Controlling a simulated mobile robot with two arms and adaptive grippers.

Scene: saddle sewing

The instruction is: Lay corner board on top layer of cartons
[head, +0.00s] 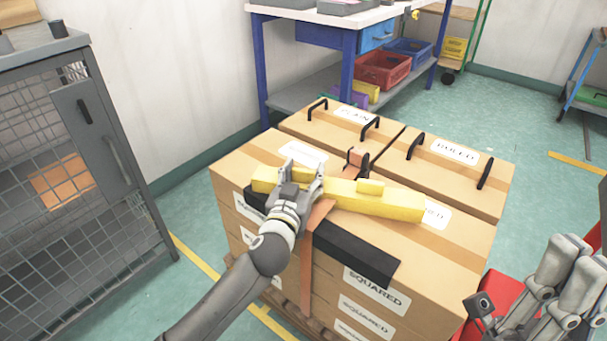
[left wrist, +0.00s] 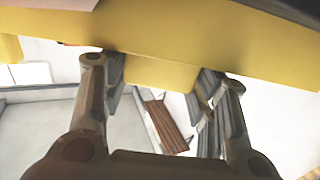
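A long yellow board (head: 385,202) with a raised block lies across or just above the top cartons (head: 460,235); I cannot tell if it touches them. My left gripper (head: 300,175) is on its left part. In the left wrist view, the fingers (left wrist: 165,85) close on both sides of a yellow block (left wrist: 158,73) on the board. A black angled strip (head: 350,247) lies along the front top edge of the cartons, partly behind my left arm. My right gripper (head: 530,295) is at the lower right, apart from the stack, fingers spread and empty.
An orange strap (head: 312,225) with a buckle (head: 357,160) runs over the stack. Black handles stand on the rear cartons. A grey mesh cage (head: 80,190) is at left, a blue-legged bench (head: 350,70) behind. A red object (head: 495,295) is near my right gripper.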

